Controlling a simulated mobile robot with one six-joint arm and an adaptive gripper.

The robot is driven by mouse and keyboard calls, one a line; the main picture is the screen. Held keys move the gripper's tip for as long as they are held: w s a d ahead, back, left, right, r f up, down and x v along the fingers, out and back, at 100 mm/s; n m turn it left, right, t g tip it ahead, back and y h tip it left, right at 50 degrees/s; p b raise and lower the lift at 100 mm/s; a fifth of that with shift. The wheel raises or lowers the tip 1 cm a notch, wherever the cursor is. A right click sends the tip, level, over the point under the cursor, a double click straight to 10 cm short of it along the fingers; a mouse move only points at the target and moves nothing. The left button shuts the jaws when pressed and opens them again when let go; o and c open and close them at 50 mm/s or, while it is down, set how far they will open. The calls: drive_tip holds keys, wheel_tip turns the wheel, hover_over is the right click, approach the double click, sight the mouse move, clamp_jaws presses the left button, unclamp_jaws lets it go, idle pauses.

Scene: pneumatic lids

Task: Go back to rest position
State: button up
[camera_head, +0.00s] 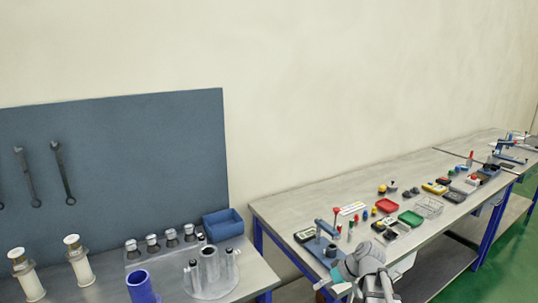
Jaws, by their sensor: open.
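My grey arm end with a teal band (345,272) shows at the bottom, right of centre. My gripper (376,286) is there too, small and partly cut off by the lower picture edge. It is open, and I see nothing held in it. It appears in front of the near left part of the long workbench (283,213), close in the picture to a blue hand press (321,246) with a red knob. I cannot tell its height above the bench.
At lower left, a second bench holds a blue bin (222,224), a grey metal fixture (211,273), a blue cylinder (141,287), several small metal parts and two white spools. The long bench carries a red tray (387,205), a green tray (411,218) and a wire basket (429,206).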

drive_tip(key=s+f+m+g+h, duration=0.1)
drive_tip(key=s+f+m+h, duration=0.1)
drive_tip(key=s, duration=0.4)
drive_tip(key=s+f+m+g+h, duration=0.1)
drive_tip(key=s+f+m+h, duration=0.1)
drive_tip(key=s+h, duration=0.3)
drive_tip(key=shift+s+m, duration=0.45)
drive_tip(key=shift+m, duration=0.05)
